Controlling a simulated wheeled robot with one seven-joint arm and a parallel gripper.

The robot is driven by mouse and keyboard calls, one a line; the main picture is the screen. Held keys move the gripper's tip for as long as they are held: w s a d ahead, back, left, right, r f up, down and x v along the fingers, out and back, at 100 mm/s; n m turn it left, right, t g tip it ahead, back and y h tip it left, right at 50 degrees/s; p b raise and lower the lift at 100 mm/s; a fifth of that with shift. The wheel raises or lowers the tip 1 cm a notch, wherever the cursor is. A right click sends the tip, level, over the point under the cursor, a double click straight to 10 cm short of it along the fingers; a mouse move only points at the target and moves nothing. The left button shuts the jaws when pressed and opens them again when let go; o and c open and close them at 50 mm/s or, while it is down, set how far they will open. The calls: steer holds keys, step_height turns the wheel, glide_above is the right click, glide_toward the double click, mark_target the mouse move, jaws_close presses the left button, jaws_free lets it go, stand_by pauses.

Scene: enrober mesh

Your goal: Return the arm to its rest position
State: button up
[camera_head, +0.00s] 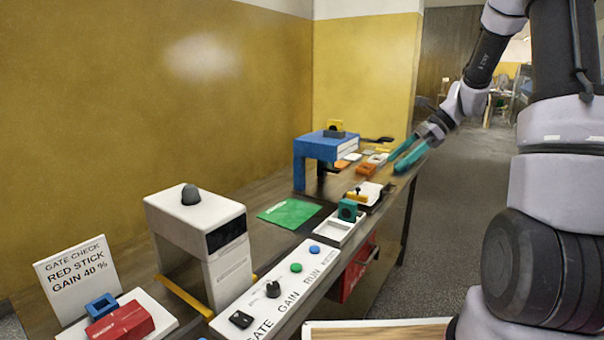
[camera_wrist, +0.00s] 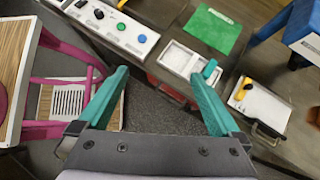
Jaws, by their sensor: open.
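My gripper (camera_head: 407,155) is at the end of my arm, at the right edge of the long bench in the head view. Its two teal fingers are spread apart with nothing between them. In the wrist view my gripper (camera_wrist: 160,92) is open over the grey floor beside the bench, and the gap between the fingers is empty.
The bench holds a white panel with knobs and buttons (camera_head: 285,281), a white machine (camera_head: 206,240), a blue stand (camera_head: 320,147), a green sheet (camera_head: 290,213) and a white tray (camera_head: 340,229). A pink-framed stool (camera_wrist: 50,80) stands left in the wrist view. The floor (camera_head: 455,210) right of the bench is clear.

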steer(key=s+a+r+n+t+h, duration=0.1)
steer(key=s+r+n+t+h, duration=0.2)
steer(key=s+r+n, duration=0.4)
steer(key=s+r+n+t+h, duration=0.3)
steer(key=s+r+n, duration=0.5)
steer(key=s, duration=0.7)
steer(key=shift+s+a+r+t+h, duration=0.35)
steer(key=shift+s+t+h, duration=0.05)
